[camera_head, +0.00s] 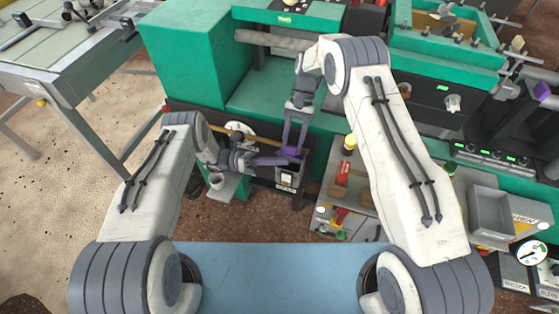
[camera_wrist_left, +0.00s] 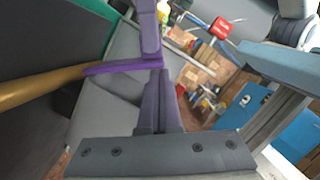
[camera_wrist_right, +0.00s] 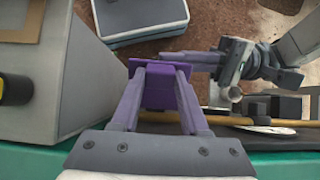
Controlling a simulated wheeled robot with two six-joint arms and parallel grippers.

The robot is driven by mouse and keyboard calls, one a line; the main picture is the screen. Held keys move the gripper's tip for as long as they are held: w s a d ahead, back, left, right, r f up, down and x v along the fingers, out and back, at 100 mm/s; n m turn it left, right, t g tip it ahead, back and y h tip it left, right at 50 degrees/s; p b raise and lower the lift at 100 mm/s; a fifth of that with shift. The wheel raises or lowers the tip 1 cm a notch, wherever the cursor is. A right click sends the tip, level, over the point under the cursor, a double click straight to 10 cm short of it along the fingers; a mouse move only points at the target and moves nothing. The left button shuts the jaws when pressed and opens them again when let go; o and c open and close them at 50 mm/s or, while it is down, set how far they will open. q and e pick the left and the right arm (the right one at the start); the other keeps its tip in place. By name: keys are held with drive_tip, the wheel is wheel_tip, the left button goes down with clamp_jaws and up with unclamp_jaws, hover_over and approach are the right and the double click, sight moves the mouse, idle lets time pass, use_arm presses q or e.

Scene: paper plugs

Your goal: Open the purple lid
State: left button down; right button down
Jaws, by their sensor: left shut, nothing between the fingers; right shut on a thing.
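The purple lid (camera_head: 290,152) is at the grey machine box (camera_head: 289,178) near the green bench. My right gripper (camera_head: 292,148) reaches down from above and is shut on the lid; in the right wrist view the lid (camera_wrist_right: 158,88) sits between its fingers. My left gripper (camera_head: 280,160) is shut and empty, pointing at the lid from the left. In the left wrist view its closed fingertips (camera_wrist_left: 160,75) end right by the purple strip of the lid (camera_wrist_left: 125,67). I cannot tell whether they touch it. The lid's hinge is hidden.
A tan wooden rod (camera_wrist_left: 30,85) runs beside the left gripper. The green bench (camera_head: 200,60) stands behind. A low table with tools and bottles (camera_head: 345,195) is to the right. A grey tray (camera_head: 491,210) lies farther right.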

drive_tip(key=shift+f, duration=0.1)
use_arm(q)
drive_tip(key=shift+w+r+n, duration=0.4)
drive_tip(key=shift+w+r, duration=0.05)
drive_tip(key=shift+r, duration=0.2)
drive_tip(key=shift+d, duration=0.1)
use_arm(e)
drive_tip(key=shift+c, duration=2)
unclamp_jaws()
drive_tip(key=shift+s, duration=0.1)
